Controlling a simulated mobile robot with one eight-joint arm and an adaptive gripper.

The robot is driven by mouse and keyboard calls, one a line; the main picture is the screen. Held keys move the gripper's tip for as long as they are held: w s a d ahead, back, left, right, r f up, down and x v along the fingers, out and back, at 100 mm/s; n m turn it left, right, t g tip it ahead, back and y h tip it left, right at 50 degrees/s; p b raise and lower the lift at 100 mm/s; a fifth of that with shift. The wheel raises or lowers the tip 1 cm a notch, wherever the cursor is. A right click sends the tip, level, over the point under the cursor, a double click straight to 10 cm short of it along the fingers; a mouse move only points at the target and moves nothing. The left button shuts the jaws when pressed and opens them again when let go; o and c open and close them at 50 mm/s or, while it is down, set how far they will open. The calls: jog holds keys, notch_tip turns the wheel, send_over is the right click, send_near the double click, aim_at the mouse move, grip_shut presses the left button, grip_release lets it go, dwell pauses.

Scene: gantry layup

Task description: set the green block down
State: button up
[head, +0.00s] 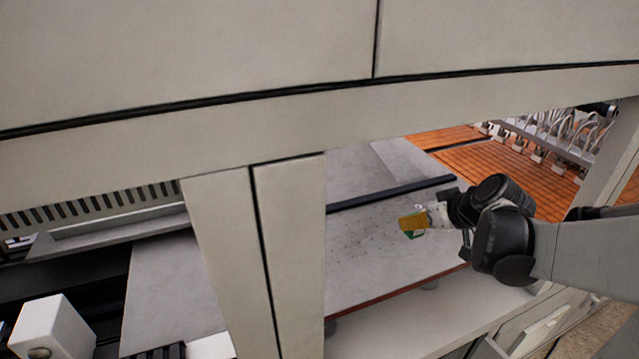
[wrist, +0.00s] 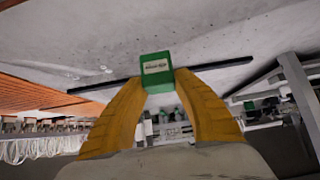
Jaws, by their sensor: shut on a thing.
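In the wrist view, the green block (wrist: 156,72) with a pale printed label is held between the two yellow fingertips of my gripper (wrist: 158,82). The gripper is shut on it. In the head view, my gripper (head: 413,224) is over the grey slab inside the machine, and a bit of the green block (head: 414,236) shows at the fingertips. Most of the block is hidden there by the fingers. I cannot tell whether the block touches the slab or is above it.
The grey slab (head: 365,262) is speckled and mostly bare around the gripper. A black bar (head: 390,194) crosses it behind. An orange slatted surface (head: 495,165) lies at the back right, with a row of white hoses (head: 560,135). Pale machine panels and a post (head: 300,250) stand in front.

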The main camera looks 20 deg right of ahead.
jog(key=w+a+f, duration=0.3)
jog(key=a, duration=0.1)
jog(key=w+a+f+b, duration=0.1)
jog(key=w+a+f, duration=0.1)
jog(key=a, duration=0.1)
jog(key=shift+w+f, duration=0.3)
jog(key=shift+f, duration=0.05)
jog(key=shift+f+b, duration=0.5)
jog(key=shift+f, duration=1.35)
jog(key=shift+f, duration=0.25)
jog(key=o, duration=1.1)
jog(key=shift+o, duration=0.2)
jog(key=shift+r, duration=0.1)
jog(key=shift+r, duration=0.1)
